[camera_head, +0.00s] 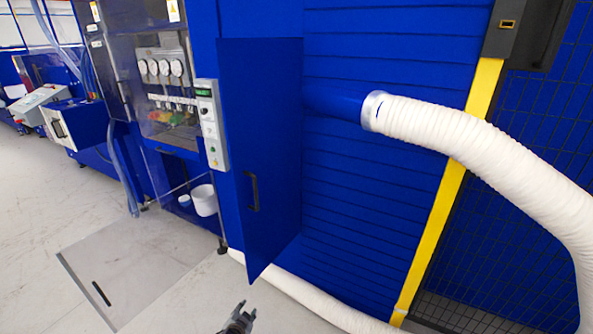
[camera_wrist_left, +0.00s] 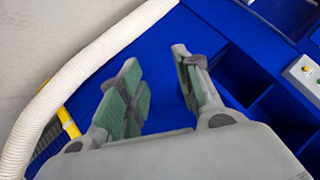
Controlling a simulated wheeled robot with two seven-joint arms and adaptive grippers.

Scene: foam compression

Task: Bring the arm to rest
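My left gripper (camera_head: 238,318) shows at the bottom edge of the head view, in front of and below the blue cabinet door. In the left wrist view the left gripper (camera_wrist_left: 160,85) has its two green-padded fingers apart, with nothing between them. Only its tip region shows in the head view; the rest of the arm is out of frame. My right gripper is in neither view.
A blue cabinet door (camera_head: 262,150) with a dark handle stands open. A white ribbed hose (camera_head: 450,130) runs to the right, and another (camera_head: 310,295) lies along the floor. A clear panel (camera_head: 120,275) lies at the left. A control box (camera_head: 211,125) is beside the door.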

